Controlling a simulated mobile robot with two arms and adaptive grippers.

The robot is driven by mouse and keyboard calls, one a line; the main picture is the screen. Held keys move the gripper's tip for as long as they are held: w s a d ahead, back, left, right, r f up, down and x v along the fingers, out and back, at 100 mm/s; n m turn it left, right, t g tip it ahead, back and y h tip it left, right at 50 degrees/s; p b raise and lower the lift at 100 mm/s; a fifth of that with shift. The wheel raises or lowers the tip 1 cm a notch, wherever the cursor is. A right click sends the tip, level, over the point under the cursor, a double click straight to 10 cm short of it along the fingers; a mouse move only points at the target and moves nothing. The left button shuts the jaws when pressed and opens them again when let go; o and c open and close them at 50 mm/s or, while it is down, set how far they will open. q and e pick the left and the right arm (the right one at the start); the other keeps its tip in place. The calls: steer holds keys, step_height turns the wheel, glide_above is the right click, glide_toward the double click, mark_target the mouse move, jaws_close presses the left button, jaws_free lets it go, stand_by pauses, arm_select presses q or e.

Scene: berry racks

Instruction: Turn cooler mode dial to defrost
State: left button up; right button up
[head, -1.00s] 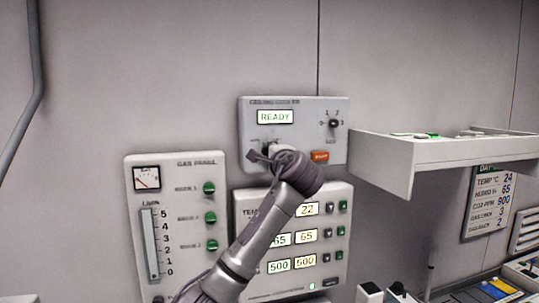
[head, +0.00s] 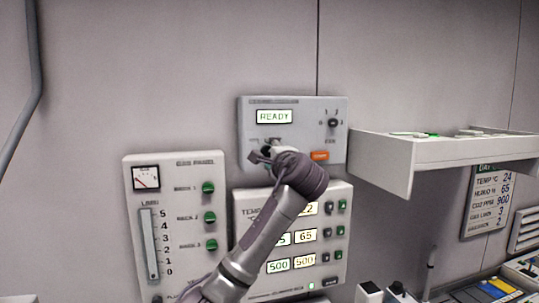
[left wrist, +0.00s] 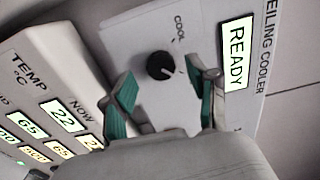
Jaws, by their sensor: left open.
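The ceiling cooler panel (head: 300,102) is on the wall, and its display (head: 274,116) reads READY. In the left wrist view the black round mode dial (left wrist: 160,65) has a white pointer mark and the word COOL beside it; the other labels are not readable or are hidden. My left gripper (left wrist: 161,80) is open, with its green-padded fingers on either side of the dial, apart from it. In the head view my left gripper (head: 262,154) is at the panel's lower left and largely covers the dial. My right gripper is not in view.
A smaller knob (head: 333,122) and an orange button (head: 320,155) are on the panel's right. A setpoint panel (head: 341,267) lies just below, behind my arm. The gas panel (head: 180,270) is at the left. A white shelf (head: 440,150) juts out at the right.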

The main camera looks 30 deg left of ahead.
arm_select(q)
steer(key=v, duration=1)
steer(key=shift+d, duration=0.15)
steer(key=shift+f, duration=0.1)
